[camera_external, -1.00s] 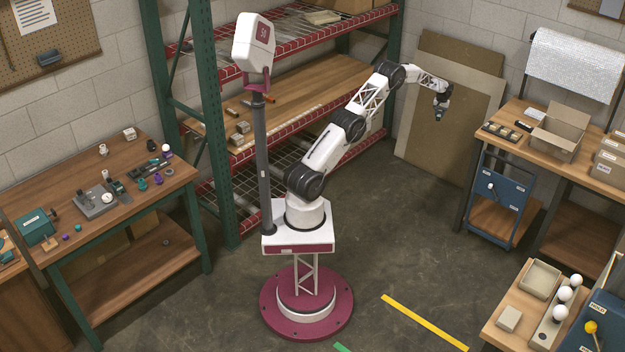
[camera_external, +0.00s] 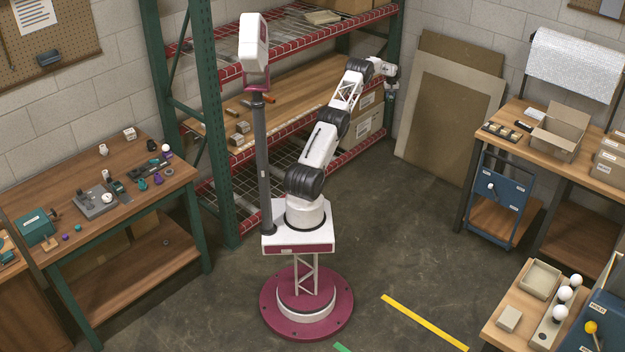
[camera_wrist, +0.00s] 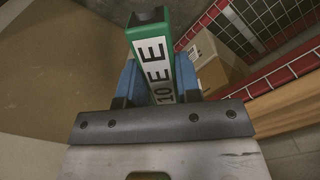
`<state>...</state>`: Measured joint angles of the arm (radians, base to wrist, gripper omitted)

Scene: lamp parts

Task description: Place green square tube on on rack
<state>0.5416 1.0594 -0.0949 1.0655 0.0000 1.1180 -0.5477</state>
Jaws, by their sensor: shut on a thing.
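My gripper (camera_wrist: 160,88) is shut on the green square tube (camera_wrist: 151,40). In the wrist view the tube stands out between the blue finger pads, with a white label of dark letters on its face and a dark end. In the outside view my gripper (camera_external: 389,88) is at the right end of the rack, near its right green post; the tube is too small there to make out clearly. The rack (camera_external: 225,140) has green posts, red-edged shelves and a wooden middle shelf. In the wrist view a red shelf edge (camera_wrist: 285,75) lies to the right of the tube.
The wooden shelf (camera_external: 310,95) holds small blocks and short tubes at its left. Cardboard boxes (camera_external: 366,122) sit on the lower shelf at the right, close to my gripper. Flat panels (camera_external: 445,120) lean on the wall to the right.

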